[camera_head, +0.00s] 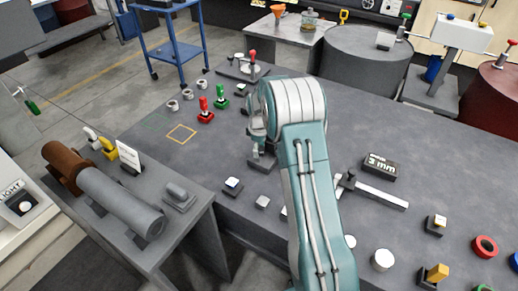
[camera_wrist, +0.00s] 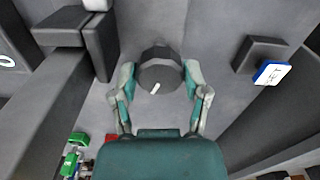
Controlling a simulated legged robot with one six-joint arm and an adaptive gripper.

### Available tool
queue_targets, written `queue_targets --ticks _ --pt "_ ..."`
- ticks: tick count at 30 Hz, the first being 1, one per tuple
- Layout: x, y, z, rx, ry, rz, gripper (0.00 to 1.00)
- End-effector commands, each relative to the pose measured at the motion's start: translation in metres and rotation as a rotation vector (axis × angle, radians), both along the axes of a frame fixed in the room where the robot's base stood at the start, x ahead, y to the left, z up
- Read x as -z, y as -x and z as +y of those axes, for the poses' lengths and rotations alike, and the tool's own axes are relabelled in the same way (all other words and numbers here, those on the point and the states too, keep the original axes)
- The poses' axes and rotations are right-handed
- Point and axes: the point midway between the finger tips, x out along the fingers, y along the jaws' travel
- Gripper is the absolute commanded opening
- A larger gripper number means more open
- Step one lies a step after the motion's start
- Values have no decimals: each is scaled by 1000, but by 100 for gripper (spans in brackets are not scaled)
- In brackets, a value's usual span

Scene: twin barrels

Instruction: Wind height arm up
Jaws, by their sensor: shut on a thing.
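In the wrist view a dark faceted knob (camera_wrist: 157,66) with a short white mark sits between the two fingers of my gripper (camera_wrist: 161,80). The fingers are shut on its sides. A dark post (camera_wrist: 99,48) with a blocky side piece (camera_wrist: 60,27) stands to the left of the knob; I cannot tell whether this is the height arm. In the head view my arm's large wrist link hides most of the gripper and the knob. A dark base (camera_head: 262,161) shows just below it.
A blue-edged white label block (camera_wrist: 272,72) is right of the knob in the wrist view. In the head view red (camera_head: 205,111) and green (camera_head: 221,98) levers stand left of my arm. A "3 mm" block (camera_head: 380,166) and a pale bar (camera_head: 381,196) lie right of it.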

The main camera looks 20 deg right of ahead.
Motion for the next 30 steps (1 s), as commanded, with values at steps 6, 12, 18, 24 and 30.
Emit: queue_targets --ticks 6,12,18,24,30 --pt "0 -1 0 37 1 -2 12" --pt "0 -1 0 143 1 -2 12" --pt "0 -1 0 312 1 -2 12" --pt "0 -1 0 502 1 -3 12" --pt "0 -1 0 692 1 -3 12"
